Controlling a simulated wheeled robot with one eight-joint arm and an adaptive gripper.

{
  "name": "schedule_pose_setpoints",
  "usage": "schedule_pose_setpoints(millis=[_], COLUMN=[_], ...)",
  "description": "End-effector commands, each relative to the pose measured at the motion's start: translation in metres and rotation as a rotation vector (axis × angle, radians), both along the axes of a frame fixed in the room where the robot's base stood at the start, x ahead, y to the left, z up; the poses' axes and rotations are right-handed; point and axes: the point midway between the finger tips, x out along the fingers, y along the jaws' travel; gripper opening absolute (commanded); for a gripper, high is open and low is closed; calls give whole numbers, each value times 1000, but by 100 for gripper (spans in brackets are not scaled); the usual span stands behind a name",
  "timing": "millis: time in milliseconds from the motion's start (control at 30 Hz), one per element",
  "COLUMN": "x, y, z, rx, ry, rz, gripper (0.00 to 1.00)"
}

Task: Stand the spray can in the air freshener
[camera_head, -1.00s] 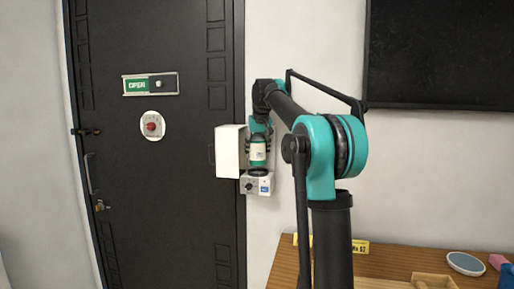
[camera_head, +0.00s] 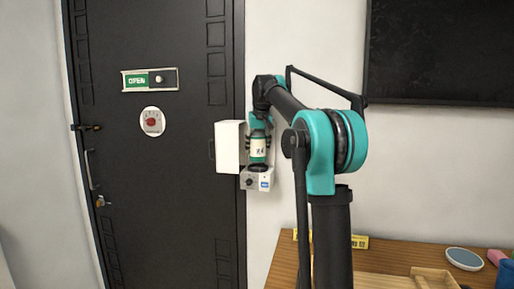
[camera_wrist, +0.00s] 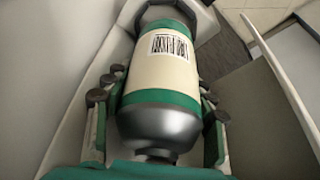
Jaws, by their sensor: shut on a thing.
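The spray can (camera_head: 258,148) is green with a pale label and is upright in my gripper (camera_head: 259,136). The wrist view shows the can (camera_wrist: 155,98) with its barcode and silver end, between the green fingers of my gripper (camera_wrist: 160,88). The air freshener is a white wall unit with its cover (camera_head: 230,147) swung open to the left and a base (camera_head: 256,179) with a dial. The can is inside the open unit, just above or at a dark ring (camera_head: 258,167) on the base. I cannot tell whether its far end touches it.
The open cover stands close to the left of my gripper. A black door (camera_head: 160,210) with an OPEN sign (camera_head: 149,80) is to the left. A wooden table (camera_head: 390,259) is at the lower right with a tray and small items. A dark board (camera_head: 445,50) hangs above.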

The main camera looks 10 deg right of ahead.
Motion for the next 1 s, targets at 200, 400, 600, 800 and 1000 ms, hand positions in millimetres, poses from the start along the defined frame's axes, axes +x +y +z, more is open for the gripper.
schedule_pose_setpoints(millis=[200,400,600,800,1000], x=[5,6,7,7,7], y=[-4,-5,-5,-6,-6], z=[-2,-7,-12,-16,-16], rx=[-6,-5,-5,-6,-6], ry=[-8,-9,-9,-10,-10], rz=[-3,-4,-4,-4,-4], gripper=[19,19,19,21,15])
